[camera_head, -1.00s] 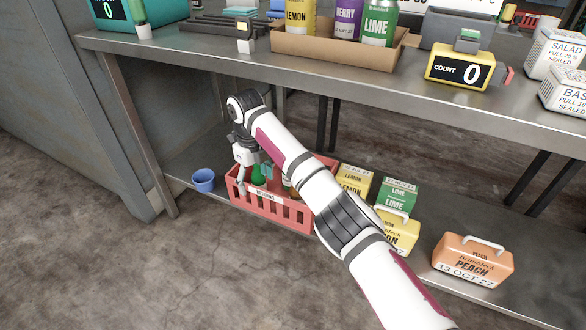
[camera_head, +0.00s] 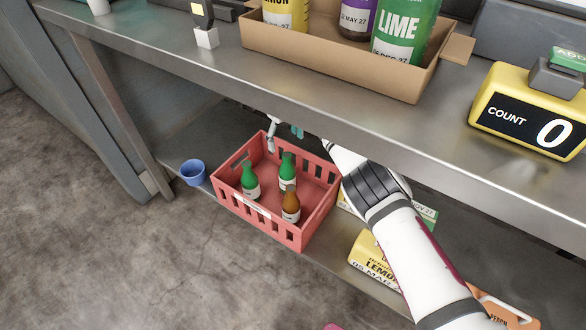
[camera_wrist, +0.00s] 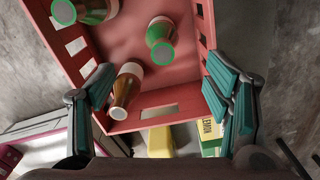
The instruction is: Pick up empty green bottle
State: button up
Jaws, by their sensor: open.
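Two green bottles stand upright in a red crate (camera_head: 251,210) on the lower shelf: one at the left (camera_head: 249,184) and one farther back (camera_head: 287,174). A brown bottle (camera_head: 291,207) stands in the crate's front right. My gripper (camera_head: 285,133) shows partly at the crate's back edge, under the table top; the rest is hidden. In the wrist view my gripper (camera_wrist: 161,88) is open and empty, its teal fingers wide apart. Between and beyond them are the brown bottle (camera_wrist: 124,88), a green bottle (camera_wrist: 161,42) and part of the other green bottle (camera_wrist: 97,8).
A blue cup (camera_head: 193,172) stands left of the crate. Yellow lemon boxes (camera_head: 373,262) are right of it. The metal table top (camera_head: 300,88) overhangs the shelf and bears a cardboard tray (camera_head: 335,72) and a yellow counter (camera_head: 530,112).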

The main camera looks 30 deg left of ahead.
aim_at(286, 155)
notch_tip(286, 155, down, 8)
jog(key=b, duration=0.3)
jog(key=shift+f+b, duration=0.25)
jog(key=shift+b, duration=0.15)
jog(key=shift+w+d+f+b, duration=0.1)
jog(key=shift+d+f+b, duration=0.05)
jog(key=shift+f+b, duration=1)
jog(key=shift+d+f+b, duration=0.1)
jog(key=shift+f+b, duration=0.65)
jog(key=shift+f, duration=0.7)
jog(key=c, duration=1.2)
